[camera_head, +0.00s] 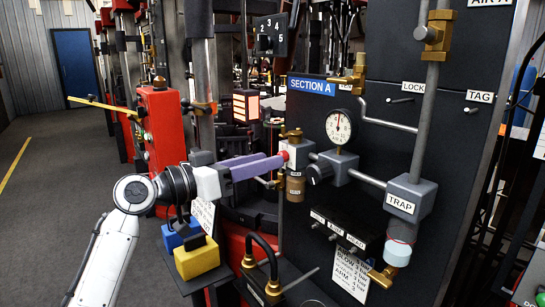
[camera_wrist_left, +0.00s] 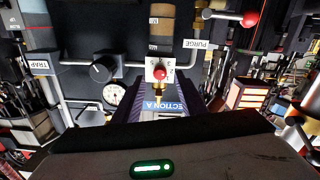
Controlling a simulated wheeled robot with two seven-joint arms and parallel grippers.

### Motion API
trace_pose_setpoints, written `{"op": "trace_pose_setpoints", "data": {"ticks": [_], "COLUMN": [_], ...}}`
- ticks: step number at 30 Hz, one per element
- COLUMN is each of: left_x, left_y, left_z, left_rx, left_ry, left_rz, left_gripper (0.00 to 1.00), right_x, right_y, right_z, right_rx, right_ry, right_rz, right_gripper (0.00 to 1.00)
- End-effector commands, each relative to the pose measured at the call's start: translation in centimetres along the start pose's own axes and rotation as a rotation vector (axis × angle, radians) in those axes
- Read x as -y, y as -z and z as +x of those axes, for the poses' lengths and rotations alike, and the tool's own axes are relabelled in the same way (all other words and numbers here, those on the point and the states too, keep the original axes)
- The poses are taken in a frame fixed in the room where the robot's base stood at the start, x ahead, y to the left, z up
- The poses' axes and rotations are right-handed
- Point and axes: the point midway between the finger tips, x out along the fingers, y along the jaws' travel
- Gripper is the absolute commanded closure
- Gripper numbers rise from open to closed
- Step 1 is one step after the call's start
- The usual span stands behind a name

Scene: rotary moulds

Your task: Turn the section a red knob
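The section A red knob (camera_head: 283,154) sits on the left side of a pale valve block (camera_head: 299,152), below the blue SECTION A sign (camera_head: 311,86). In the left wrist view, which is upside down, the red knob (camera_wrist_left: 160,73) faces the camera on a white numbered plate. My left gripper (camera_head: 268,162) reaches in from the left, its purple fingers pointing at the knob, tips close to it. In the left wrist view the fingers look apart, with the sign showing between them. Contact with the knob cannot be told. My right gripper is not in view.
A gauge (camera_head: 339,127), a TRAP block (camera_head: 411,198) and grey pipes stand right of the knob on the dark panel. Blue (camera_head: 181,233) and yellow (camera_head: 197,257) blocks sit below my left arm. A red-ball PURGE lever (camera_wrist_left: 249,19) is near the valve.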

Motion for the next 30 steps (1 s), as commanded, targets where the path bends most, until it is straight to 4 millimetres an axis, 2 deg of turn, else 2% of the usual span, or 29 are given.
{"op": "trace_pose_setpoints", "data": {"ticks": [3, 6, 17, 24, 30], "left_x": [-0.1, -0.1, 0.0, 0.0, 0.0], "left_y": [0.1, 0.0, -0.1, -0.1, -0.1], "left_z": [1.8, 2.6, 3.1, 3.1, 3.1], "left_rx": [0.000, 0.001, 0.001, 0.001, 0.002], "left_ry": [-0.001, 0.000, 0.001, 0.001, 0.001], "left_rz": [-0.001, -0.001, 0.001, 0.000, -0.011], "left_gripper": [0.62, 0.62, 0.62, 1.00, 1.00], "right_x": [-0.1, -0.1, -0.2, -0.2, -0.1], "right_y": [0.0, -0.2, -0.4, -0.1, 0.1], "right_z": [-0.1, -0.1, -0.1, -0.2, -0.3], "right_rx": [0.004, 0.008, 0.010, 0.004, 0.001], "right_ry": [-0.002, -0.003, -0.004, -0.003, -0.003], "right_rz": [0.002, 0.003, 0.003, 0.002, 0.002], "right_gripper": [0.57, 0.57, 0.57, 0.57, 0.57]}}
